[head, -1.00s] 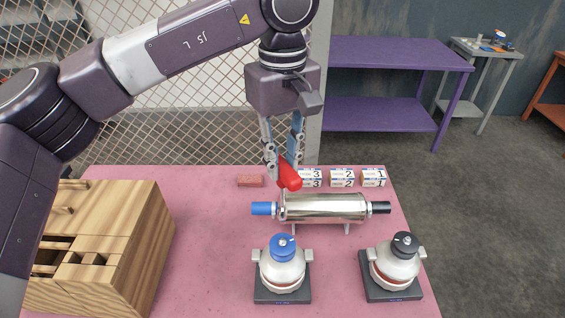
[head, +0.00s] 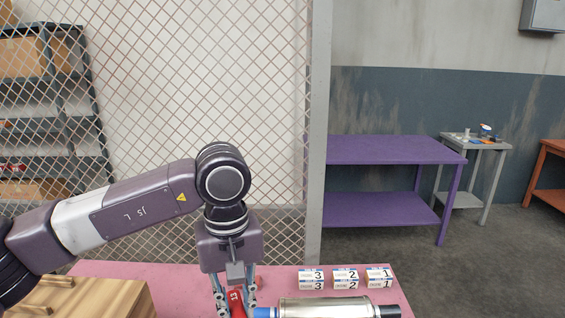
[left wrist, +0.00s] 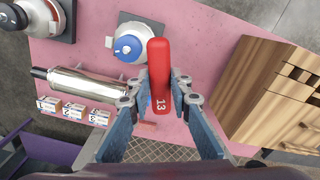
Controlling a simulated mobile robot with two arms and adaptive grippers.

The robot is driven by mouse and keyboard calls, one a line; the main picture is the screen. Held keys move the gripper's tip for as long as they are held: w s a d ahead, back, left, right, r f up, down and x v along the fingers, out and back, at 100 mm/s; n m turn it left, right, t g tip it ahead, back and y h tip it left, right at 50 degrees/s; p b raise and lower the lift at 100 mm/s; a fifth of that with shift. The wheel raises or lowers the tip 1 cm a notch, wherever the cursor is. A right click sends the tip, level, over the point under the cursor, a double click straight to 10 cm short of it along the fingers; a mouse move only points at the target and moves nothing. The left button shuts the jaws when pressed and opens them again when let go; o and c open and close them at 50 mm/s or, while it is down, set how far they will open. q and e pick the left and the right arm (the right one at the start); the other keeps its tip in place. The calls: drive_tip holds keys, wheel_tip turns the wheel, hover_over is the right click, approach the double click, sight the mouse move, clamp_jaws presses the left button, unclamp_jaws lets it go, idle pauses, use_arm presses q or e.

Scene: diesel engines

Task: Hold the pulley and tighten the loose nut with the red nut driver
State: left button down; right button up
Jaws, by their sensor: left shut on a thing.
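The red nut driver (head: 236,302), marked 13, is between the fingers of my left gripper (head: 235,304). In the left wrist view the driver (left wrist: 160,70) points up the picture, and the left gripper (left wrist: 158,92) is shut on it from both sides. It is held over the pink table, left of the metal cylinder in the head view. A unit with a blue round top (left wrist: 128,47) stands on a dark base beyond the driver. I cannot tell whether a pulley or the loose nut is in view. My right gripper is not in view.
The shiny metal cylinder (head: 325,307) lies across the pink table (head: 160,270). Label boxes (head: 345,279) numbered 1 to 3 stand behind it. A wooden cabinet (head: 110,298) is at the left. A second unit (left wrist: 45,18) shows at the wrist view's upper left. A mesh fence (head: 200,80) stands behind.

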use_arm(q)
drive_tip(key=s+a+f+m+b, duration=0.2)
drive_tip(key=s+a+f, duration=0.3)
drive_tip(key=f, duration=0.2)
drive_tip(key=s+a+f+m+b, duration=0.1)
drive_tip(key=s+a+f+b, duration=0.1)
drive_tip(key=s+a+f, duration=0.3)
wheel_tip(320, 180, down, 3)
drive_tip(key=shift+s+a+f+m+b, duration=0.2)
drive_tip(key=shift+a+m+b, duration=0.2)
drive_tip(key=shift+a, duration=0.3)
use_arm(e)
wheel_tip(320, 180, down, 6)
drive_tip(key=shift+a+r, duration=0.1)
